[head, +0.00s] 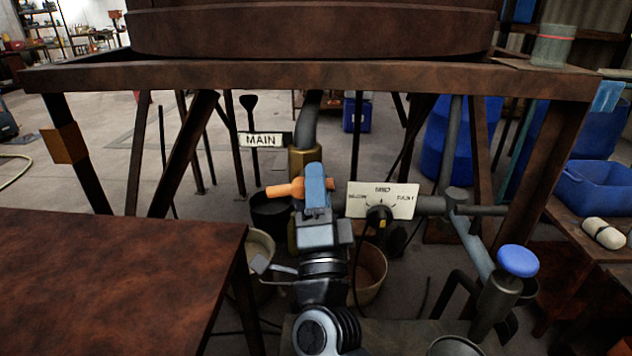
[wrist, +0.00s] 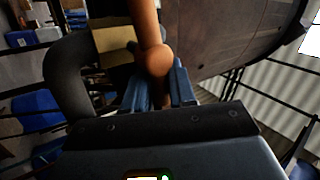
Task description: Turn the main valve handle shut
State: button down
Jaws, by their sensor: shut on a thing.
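The main valve handle (head: 283,190) is an orange bar lying roughly level in the head view, in front of the brass valve body (head: 304,160), next to the "MAIN" sign (head: 260,140). My gripper (head: 318,188) has its blue fingers shut on the handle, and part of the bar sticks out to the left. In the wrist view the orange handle (wrist: 150,35) runs down to a rounded part between the two fingers (wrist: 160,90). The brass body (wrist: 116,57) and the dark bent pipe (wrist: 70,75) show behind it. The gripped part of the handle is mostly hidden.
A dial plate (head: 383,200) with a black and yellow knob sits just right of my gripper. A blue-capped pipe (head: 517,261) stands at the lower right. The vat's rusty frame (head: 300,76) spans above. A rusty table (head: 110,270) fills the lower left. Buckets stand below.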

jog(key=shift+d+f+m+h, duration=0.1)
jog(key=shift+f+m+h, duration=0.05)
jog(key=shift+m+h, duration=0.8)
jog(key=shift+f+m+h, duration=0.15)
jog(key=shift+m+h, duration=0.6)
jog(key=shift+m, duration=0.6)
jog(key=c, duration=1.1)
grip_release()
jog(key=b+v, duration=0.1)
jog(key=v, duration=0.6)
jog(key=shift+s+f, duration=0.3)
jog(key=shift+f, duration=0.05)
